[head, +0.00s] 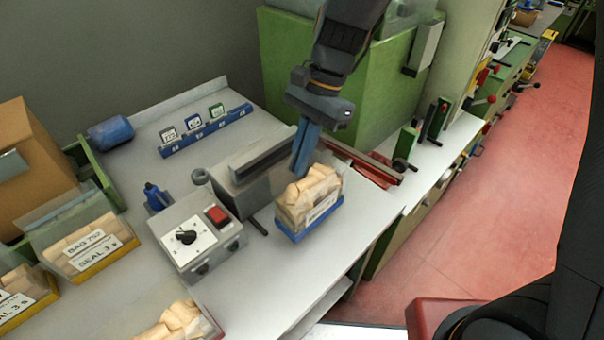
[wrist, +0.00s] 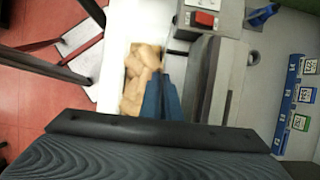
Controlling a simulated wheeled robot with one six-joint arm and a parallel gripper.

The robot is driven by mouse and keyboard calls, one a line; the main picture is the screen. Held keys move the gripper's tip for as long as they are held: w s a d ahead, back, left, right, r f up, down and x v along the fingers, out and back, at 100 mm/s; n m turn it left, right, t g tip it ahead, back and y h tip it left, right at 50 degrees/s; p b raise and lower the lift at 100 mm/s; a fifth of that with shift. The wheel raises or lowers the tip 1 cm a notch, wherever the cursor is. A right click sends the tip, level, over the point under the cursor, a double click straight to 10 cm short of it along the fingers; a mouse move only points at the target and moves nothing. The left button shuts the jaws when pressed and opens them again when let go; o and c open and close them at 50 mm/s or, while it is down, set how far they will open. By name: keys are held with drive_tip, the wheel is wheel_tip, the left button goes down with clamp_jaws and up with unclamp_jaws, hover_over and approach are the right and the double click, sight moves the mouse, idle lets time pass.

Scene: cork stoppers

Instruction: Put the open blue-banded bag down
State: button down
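The open blue-banded bag (head: 293,236) is a clear bag full of pale cork stoppers, with a white label on its front and a blue band along its base. It is upright at the bench's front edge, beside the grey sealer; I cannot tell whether its base touches the bench. My gripper (head: 300,170) points down at the bag's back side, its blue fingers close together at the rim and seemingly shut on it. In the wrist view the fingers (wrist: 160,98) lie against the corks' right side (wrist: 138,80). The fingertips are hidden.
The grey sealer (head: 245,165) and control box (head: 195,240) with a red switch stand left of the bag. Yellow-banded bags (head: 110,255) stand at left. A blue rack (head: 205,132) holds small tags. A red-framed tray (head: 365,165) lies to the right. Bare bench (head: 265,275) shows in front.

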drive_tip(key=shift+f+p, duration=0.3)
drive_tip(key=shift+f, duration=2)
drive_tip(key=c, duration=2)
unclamp_jaws()
drive_tip(key=b+v, duration=0.2)
drive_tip(key=v, duration=1)
drive_tip(key=shift+s, duration=0.1)
